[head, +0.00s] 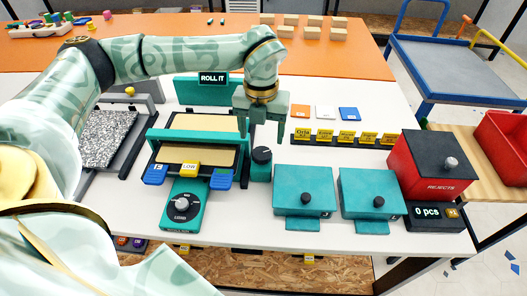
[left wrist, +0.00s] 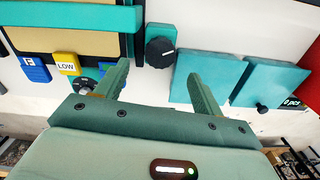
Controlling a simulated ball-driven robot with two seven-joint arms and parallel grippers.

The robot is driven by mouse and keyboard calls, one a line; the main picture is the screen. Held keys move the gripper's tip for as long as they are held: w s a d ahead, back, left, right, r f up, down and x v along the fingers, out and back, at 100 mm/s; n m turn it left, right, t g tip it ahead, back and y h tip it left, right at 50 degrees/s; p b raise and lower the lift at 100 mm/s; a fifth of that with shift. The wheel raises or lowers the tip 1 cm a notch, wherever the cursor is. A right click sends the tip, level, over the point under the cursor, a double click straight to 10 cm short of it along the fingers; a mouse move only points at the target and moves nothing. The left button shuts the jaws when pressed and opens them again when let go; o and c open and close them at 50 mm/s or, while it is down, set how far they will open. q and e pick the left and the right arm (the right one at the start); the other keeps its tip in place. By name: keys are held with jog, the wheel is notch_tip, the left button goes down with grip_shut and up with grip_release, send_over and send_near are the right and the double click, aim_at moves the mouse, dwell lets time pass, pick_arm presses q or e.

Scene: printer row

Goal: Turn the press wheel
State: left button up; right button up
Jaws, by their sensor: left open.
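The press wheel, a black knob (head: 262,155) with a white mark, sits on a teal block at the right side of the teal press (head: 200,136). It also shows in the left wrist view as a black knob (left wrist: 160,52). My left gripper (head: 262,132) is open and empty, pointing down, just above and behind the wheel in the head view. In the left wrist view the two fingertips (left wrist: 158,72) are spread apart, with the wheel showing between and beyond them. I cannot tell exactly how high they are above it. My right gripper is not in view.
A teal dial box (head: 181,205) stands in front of the press. Two teal lidded boxes (head: 304,190) (head: 371,193) with black knobs stand to the right, then a red rejects box (head: 437,165). Yellow tags (head: 345,137) line a black strip behind.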

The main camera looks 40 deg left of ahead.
aim_at(262, 153)
pick_arm(q)
notch_tip(262, 153, down, 6)
jog(key=shift+f+b, duration=0.2)
jog(key=shift+b, duration=0.55)
jog(key=shift+r, duration=0.1)
jog(key=c, duration=1)
